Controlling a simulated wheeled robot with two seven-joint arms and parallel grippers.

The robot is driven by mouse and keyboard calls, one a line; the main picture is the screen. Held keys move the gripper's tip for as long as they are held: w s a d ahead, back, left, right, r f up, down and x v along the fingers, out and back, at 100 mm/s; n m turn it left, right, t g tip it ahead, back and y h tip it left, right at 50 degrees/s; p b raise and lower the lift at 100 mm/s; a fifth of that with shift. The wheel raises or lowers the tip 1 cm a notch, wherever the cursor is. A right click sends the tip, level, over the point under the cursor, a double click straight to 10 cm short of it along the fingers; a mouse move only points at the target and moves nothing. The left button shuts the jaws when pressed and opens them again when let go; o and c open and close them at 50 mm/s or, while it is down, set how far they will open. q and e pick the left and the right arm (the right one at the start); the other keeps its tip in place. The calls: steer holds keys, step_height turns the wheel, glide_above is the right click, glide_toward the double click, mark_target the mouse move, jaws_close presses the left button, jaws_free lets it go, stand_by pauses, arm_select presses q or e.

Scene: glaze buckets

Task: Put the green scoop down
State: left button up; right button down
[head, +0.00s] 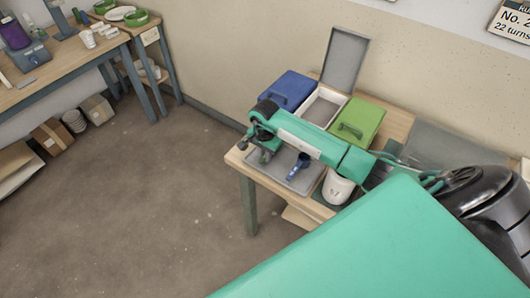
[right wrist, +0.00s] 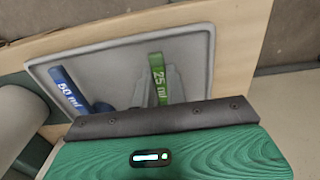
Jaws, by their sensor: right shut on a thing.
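The green scoop (right wrist: 158,78), marked 25 ml, shows its handle over the grey tray (right wrist: 210,38) in the right wrist view. My right gripper (right wrist: 160,92) is shut on it; the grey fingers lie either side of the handle. In the head view my right gripper (head: 265,155) is low over the left part of the tray (head: 308,183). Whether the scoop touches the tray is hard to tell. The blue scoop (head: 300,163), marked 50 ml, lies in the tray to the right in the head view; it also shows in the right wrist view (right wrist: 68,90). My left gripper is out of view.
Behind my arm stand a blue-lidded bin (head: 287,88), an open white bin (head: 323,106) with its grey lid (head: 344,58) raised, and a green-lidded bin (head: 358,121). A white bucket (head: 338,188) stands right of the tray. Another table (head: 60,62) is at far left.

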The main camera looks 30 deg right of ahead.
steer(key=shift+f, duration=0.2)
steer(key=c, duration=1.4)
jaws_free()
steer(key=shift+r, duration=0.35)
step_height(320, 180, up, 12)
steer(key=b, duration=0.3)
steer(key=shift+f, duration=0.15)
